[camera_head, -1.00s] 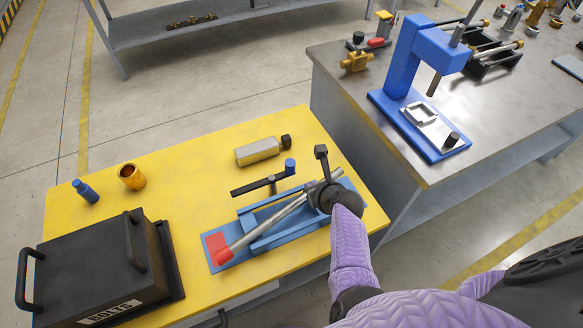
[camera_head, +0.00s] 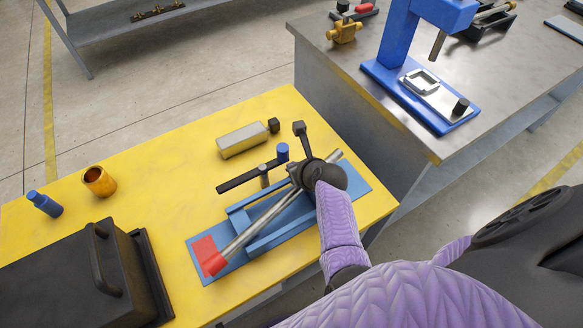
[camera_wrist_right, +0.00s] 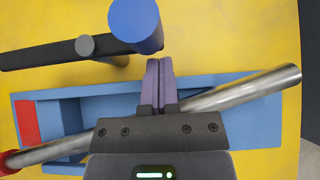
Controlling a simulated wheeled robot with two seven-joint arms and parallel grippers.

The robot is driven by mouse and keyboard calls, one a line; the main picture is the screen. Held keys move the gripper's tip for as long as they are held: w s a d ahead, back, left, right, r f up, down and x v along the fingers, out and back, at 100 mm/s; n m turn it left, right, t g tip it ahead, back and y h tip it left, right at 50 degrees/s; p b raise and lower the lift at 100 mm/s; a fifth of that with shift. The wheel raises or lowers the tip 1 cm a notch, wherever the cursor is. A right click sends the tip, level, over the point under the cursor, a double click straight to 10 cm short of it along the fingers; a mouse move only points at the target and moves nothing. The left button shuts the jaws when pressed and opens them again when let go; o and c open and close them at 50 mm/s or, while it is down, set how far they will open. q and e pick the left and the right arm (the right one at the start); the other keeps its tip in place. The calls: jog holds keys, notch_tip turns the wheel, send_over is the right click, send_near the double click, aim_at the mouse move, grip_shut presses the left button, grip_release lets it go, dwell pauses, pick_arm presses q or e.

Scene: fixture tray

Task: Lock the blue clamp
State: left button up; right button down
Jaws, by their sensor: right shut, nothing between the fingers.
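The blue clamp (camera_head: 232,262) lies on the yellow table. Its blue channel base also shows in the right wrist view (camera_wrist_right: 250,125). A steel bar with a red end (camera_head: 209,255) lies slantwise across the base. A black arm (camera_head: 240,180) with a blue knob (camera_head: 282,152) sits along its far side; the blue knob is large in the wrist view (camera_wrist_right: 136,22). My right gripper (camera_wrist_right: 160,68) is shut and empty, its tips close to the knob's lower edge; I cannot tell if they touch. The gripper body hides part of the bar. My left gripper is not in view.
A metal bottle (camera_head: 243,140) lies behind the clamp. A grey bench (camera_head: 350,85) with a blue press (camera_head: 398,40) adjoins on the right. The table's middle is clear.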

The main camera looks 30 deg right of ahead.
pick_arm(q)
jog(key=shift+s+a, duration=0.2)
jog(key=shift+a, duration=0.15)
